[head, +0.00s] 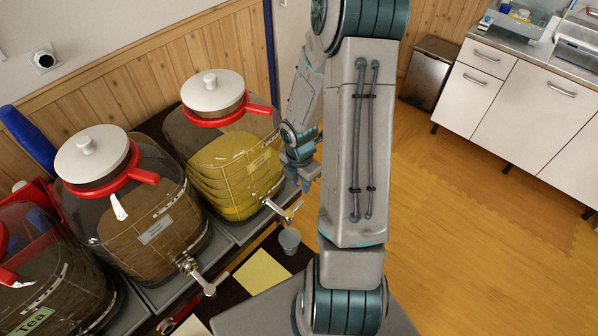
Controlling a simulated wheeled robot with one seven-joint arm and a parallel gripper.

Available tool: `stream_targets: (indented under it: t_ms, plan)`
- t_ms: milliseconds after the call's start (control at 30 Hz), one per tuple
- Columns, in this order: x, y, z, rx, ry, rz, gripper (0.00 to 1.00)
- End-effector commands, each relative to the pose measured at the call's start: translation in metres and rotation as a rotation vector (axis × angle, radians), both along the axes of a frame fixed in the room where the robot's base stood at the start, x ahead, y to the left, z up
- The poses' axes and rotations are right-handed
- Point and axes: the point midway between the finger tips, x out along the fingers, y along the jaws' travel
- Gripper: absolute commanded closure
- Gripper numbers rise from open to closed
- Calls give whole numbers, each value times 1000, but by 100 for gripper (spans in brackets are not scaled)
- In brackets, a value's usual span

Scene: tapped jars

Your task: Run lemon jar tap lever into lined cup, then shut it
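The lemon jar (228,172) is a clear ribbed jar with yellow liquid, a white lid and a red collar. Its tap (270,203) sticks out low at the front right, with a pale lever (293,208) at its end. A small grey see-through cup (289,241) stands below the tap's end; its lines are too small to make out, and I see no clear stream or fill. My gripper (303,182) is beside the tap, just above and right of the lever. Its fingers are small and partly hidden, so I cannot tell their opening or whether they touch the lever.
A jar of brown liquid (140,215) with its own tap (200,278) stands to the left. Another jar labelled Tea (35,318) is at the far left. A yellow sheet (262,272) lies in front of the cup. Open wooden floor (470,220) is to the right.

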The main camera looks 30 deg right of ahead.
Motion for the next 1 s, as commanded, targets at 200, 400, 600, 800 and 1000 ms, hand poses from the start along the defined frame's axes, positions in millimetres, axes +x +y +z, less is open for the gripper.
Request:
stream_targets:
  t_ms: [200,400,600,800,1000]
  plan:
    - [0,0,-10,23,2,78,69]
    - [0,0,-25,21,2,78,69]
    - [0,0,-41,21,2,77,69]
    - [0,-1,-57,20,2,76,69]
    - [0,0,-73,20,3,75,69]
